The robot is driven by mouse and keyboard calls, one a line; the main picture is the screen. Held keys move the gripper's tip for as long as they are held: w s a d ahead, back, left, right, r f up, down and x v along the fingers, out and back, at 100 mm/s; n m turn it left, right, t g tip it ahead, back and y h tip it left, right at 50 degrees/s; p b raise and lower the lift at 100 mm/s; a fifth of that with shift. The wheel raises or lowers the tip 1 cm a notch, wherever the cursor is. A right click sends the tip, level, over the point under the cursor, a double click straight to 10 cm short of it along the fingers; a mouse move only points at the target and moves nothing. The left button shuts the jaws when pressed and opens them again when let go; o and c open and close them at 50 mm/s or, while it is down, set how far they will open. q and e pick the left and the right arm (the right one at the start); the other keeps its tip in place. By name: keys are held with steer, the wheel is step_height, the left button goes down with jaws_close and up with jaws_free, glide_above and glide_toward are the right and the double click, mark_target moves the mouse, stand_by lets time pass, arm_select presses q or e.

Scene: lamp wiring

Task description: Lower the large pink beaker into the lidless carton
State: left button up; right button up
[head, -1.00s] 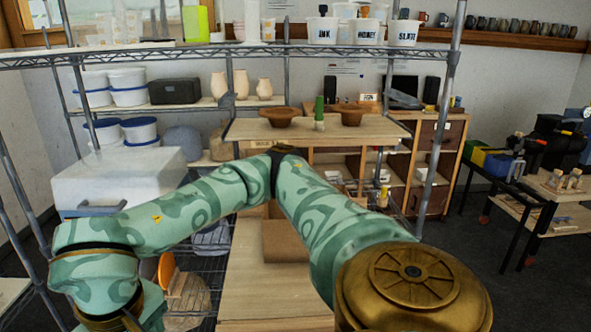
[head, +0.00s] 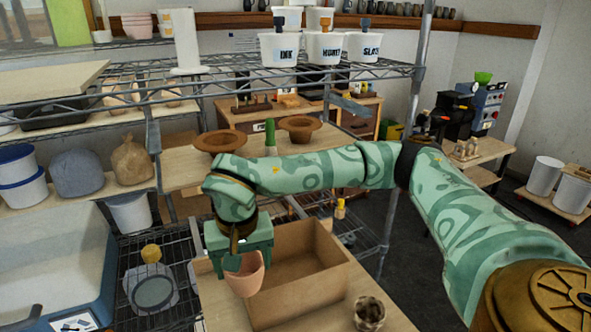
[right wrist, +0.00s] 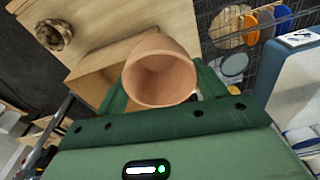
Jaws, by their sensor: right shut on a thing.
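The large pink beaker (head: 246,277) is held by my right gripper (head: 236,262), which is shut on it. In the right wrist view the beaker (right wrist: 160,80) sits between the green fingers, its open mouth facing the camera. The lidless carton (head: 312,293) is an open brown box on the wooden table. In the head view the beaker overlaps the carton's left side and appears beside or above its left wall; I cannot tell its exact height. The carton (right wrist: 88,80) shows partly behind the beaker in the right wrist view. My left gripper is not in view.
A small brown patterned pot (head: 369,313) stands on the table right of the carton. A wire shelf rack with a metal post (head: 408,130) stands behind. Two terracotta bowls (head: 220,141) and a green-topped thing (head: 270,137) stand on a board beyond the carton.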

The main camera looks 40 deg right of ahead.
arm_select(q)
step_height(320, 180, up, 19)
steer(key=p, duration=1.6)
arm_select(e)
steer(key=w+d+r+m, duration=0.3)
steer(key=d+r+m, duration=0.15)
steer(key=d, duration=0.35)
steer(key=w+d+r+m, duration=0.4)
steer(key=d+m, duration=0.1)
steer(key=d, duration=0.4)
arm_select(q)
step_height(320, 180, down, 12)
steer(key=b, duration=1.1)
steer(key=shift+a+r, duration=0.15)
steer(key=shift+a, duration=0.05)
arm_select(e)
step_height(320, 180, down, 10)
steer(key=shift+s+g+h, duration=0.25)
steer(key=shift+g+h, duration=0.15)
steer(key=shift+a, duration=0.1)
steer(key=shift+f, duration=0.1)
arm_select(q)
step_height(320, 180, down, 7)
steer(key=b, duration=0.7)
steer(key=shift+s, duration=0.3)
arm_select(e)
step_height(320, 180, down, 14)
steer(key=shift+f, duration=0.15)
